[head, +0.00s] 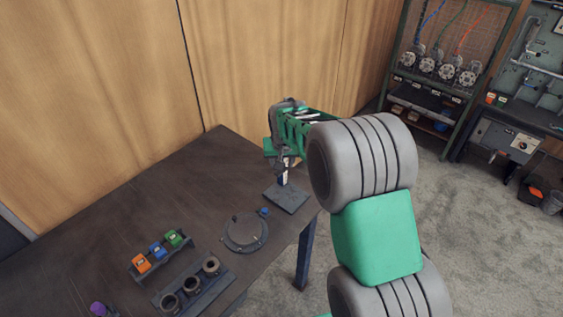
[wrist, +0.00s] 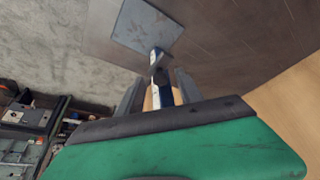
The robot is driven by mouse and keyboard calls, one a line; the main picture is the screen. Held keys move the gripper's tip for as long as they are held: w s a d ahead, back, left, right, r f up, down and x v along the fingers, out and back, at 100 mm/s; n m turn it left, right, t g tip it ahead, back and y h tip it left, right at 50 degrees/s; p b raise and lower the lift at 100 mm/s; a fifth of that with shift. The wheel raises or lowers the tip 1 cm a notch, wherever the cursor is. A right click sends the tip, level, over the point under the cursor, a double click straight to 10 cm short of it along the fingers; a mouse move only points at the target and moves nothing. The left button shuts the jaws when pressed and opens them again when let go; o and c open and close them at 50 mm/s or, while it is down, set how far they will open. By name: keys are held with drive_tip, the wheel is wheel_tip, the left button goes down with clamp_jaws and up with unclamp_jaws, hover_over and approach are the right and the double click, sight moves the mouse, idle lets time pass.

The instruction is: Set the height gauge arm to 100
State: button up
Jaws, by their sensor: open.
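The height gauge stands near the table's far right corner. Its square grey base (head: 287,198) rests on the table, and a short length of its post (head: 284,178) shows above it. My gripper (head: 281,160) is at the upper part of the post. In the wrist view, the gauge base (wrist: 147,26) is at the top and the blue-and-white post (wrist: 156,62) runs down between my open fingers (wrist: 159,92). A tan part shows between the fingers; I cannot tell if it is the gauge arm. The fingers look apart from the post. The scale reading is not legible.
A round grey flange (head: 245,233) with a blue knob lies near the gauge base. A rack of orange, blue and green blocks (head: 158,251) and a tray with several rings (head: 190,288) are to the left. A wooden wall (head: 270,60) rises behind the table.

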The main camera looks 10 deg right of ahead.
drive_tip(key=b+v, duration=0.2)
drive_tip(key=v, duration=0.5)
drive_tip(key=shift+s+r, duration=0.2)
drive_tip(key=shift+r, duration=0.15)
drive_tip(key=s+a+f+n+g, duration=0.15)
drive_tip(key=s+f, duration=0.25)
drive_tip(key=s, duration=0.4)
drive_tip(key=s+f+g, duration=0.2)
drive_tip(key=s+f, duration=0.1)
drive_tip(key=s, duration=0.6)
drive_tip(key=s+r, duration=0.3)
drive_tip(key=s, duration=0.5)
wheel_tip(320, 180, up, 7)
drive_tip(key=t, duration=0.3)
drive_tip(key=shift+w+d+t+y, duration=0.25)
drive_tip(key=shift+d+t+y, duration=0.05)
drive_tip(key=shift+d+t, duration=0.1)
drive_tip(key=shift+c, duration=0.3)
